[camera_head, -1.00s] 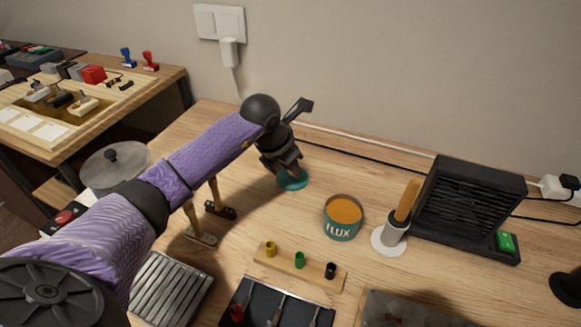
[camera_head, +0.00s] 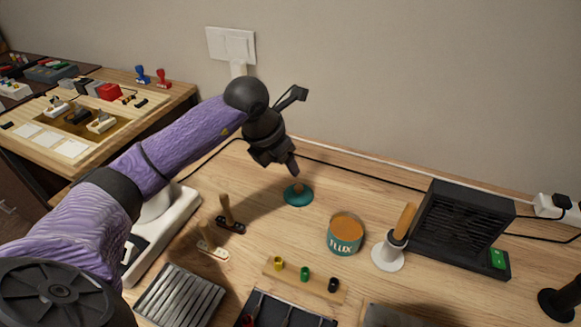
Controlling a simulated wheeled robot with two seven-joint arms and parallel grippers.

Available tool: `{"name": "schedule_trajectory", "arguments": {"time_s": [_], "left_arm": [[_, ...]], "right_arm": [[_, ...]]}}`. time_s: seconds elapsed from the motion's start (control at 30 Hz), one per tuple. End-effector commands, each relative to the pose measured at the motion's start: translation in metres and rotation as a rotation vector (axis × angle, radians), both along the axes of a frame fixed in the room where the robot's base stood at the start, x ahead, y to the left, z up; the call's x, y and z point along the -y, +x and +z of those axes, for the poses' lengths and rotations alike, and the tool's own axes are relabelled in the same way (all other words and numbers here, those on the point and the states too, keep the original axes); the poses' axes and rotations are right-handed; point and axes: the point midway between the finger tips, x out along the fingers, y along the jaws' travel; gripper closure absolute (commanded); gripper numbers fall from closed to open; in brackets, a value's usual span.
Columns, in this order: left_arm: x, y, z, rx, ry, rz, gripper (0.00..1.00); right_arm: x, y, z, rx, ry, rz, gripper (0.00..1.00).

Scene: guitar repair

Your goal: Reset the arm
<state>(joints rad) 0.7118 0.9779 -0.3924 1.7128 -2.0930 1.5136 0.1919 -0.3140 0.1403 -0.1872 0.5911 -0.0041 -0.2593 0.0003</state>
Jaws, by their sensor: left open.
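My left arm in its purple sleeve reaches in from the left. My right gripper is out of view.
A flux tin (camera_head: 345,235), a white holder with a wooden-handled tool (camera_head: 390,252) and a black vented box (camera_head: 460,228) stand to the right. A peg strip (camera_head: 305,283) and ridged metal tray (camera_head: 180,297) lie in front. Bare wood surrounds the teal item.

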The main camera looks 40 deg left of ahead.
Motion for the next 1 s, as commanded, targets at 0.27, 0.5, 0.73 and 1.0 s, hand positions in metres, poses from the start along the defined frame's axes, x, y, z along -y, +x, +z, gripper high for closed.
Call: {"name": "schedule_trajectory", "arguments": {"time_s": [0.27, 0.5, 0.73, 1.0], "left_arm": [[-0.001, -0.008, 0.020, 0.000, -0.002, -0.001, 0.37], [-0.001, -0.008, 0.019, 0.000, -0.001, 0.001, 0.37], [-0.001, -0.010, 0.076, 0.025, -0.002, 0.000, 0.37], [-0.001, -0.013, 0.187, 0.064, -0.001, 0.000, 0.37]], "right_arm": [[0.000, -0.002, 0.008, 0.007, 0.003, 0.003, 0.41], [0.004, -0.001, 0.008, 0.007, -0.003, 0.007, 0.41], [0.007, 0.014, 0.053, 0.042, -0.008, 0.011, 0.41], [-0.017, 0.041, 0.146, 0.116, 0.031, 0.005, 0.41]]}}
